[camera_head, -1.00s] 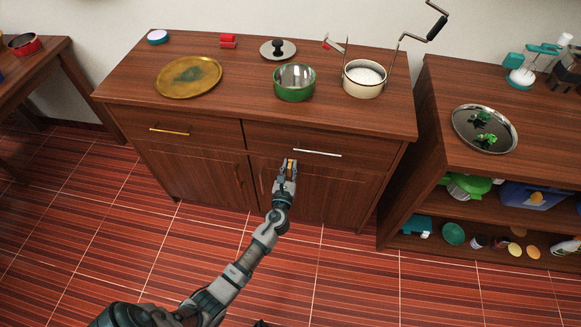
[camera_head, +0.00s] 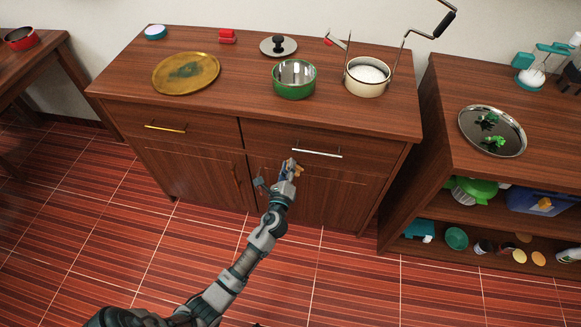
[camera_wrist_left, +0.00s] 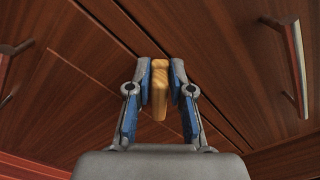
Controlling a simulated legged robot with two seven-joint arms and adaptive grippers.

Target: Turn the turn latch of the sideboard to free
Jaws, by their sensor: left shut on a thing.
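The sideboard (camera_head: 205,168) has two drawers above two doors. My left gripper (camera_head: 290,165) is at the upper part of the right door, near the gap between the doors and below the right drawer. In the left wrist view, my left gripper (camera_wrist_left: 160,85) is shut on the turn latch (camera_wrist_left: 160,88), a light wooden bar between its fingers. In the head view a bit of the latch (camera_head: 299,170) shows beside the fingers. The latch's mount is hidden behind the gripper. My right gripper is not in view.
The right drawer's silver handle (camera_head: 317,153) is just above my left gripper. A gold tray (camera_head: 186,86), a green pot (camera_head: 294,92) and a cream pot (camera_head: 367,87) stand on top. An open shelf unit (camera_head: 450,150) stands to the right. The floor in front is clear.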

